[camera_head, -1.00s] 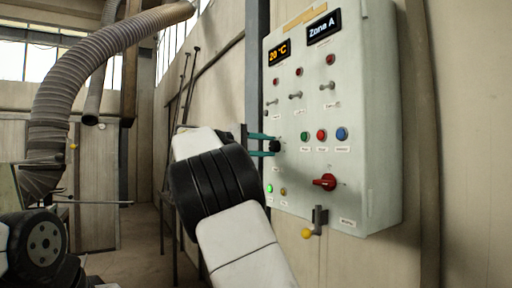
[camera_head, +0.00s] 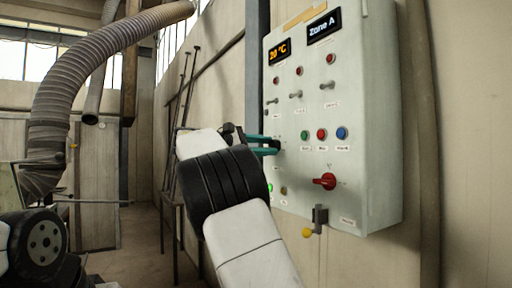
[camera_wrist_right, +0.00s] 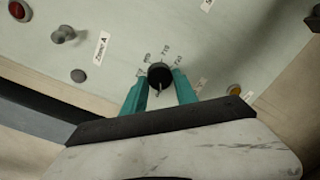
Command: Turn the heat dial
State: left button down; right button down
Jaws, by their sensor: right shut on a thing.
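The heat dial (camera_wrist_right: 160,73) is a small black round knob with a pale pointer line, with printed marks around it in the right wrist view. My right gripper (camera_head: 274,144) has its two teal fingers on either side of the dial, shut on it. In the head view the dial is mostly hidden by the fingers at the left edge of the pale control panel (camera_head: 380,150). An orange temperature display (camera_head: 280,53) sits at the panel's upper left; its first digit is hard to read. My left gripper is out of view.
Green (camera_head: 304,135), red (camera_head: 321,134) and blue (camera_head: 342,133) buttons sit right of the dial. A red rotary switch (camera_head: 325,181) and a yellow-knobbed lever (camera_head: 308,232) are below. A grey post (camera_head: 258,70) stands behind the panel's left side.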

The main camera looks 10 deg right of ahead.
dwell(0.4)
jog(key=c, duration=1)
grip_release()
jog(key=shift+o, duration=0.2)
jog(key=v, duration=0.8)
jog(key=shift+w, duration=0.1)
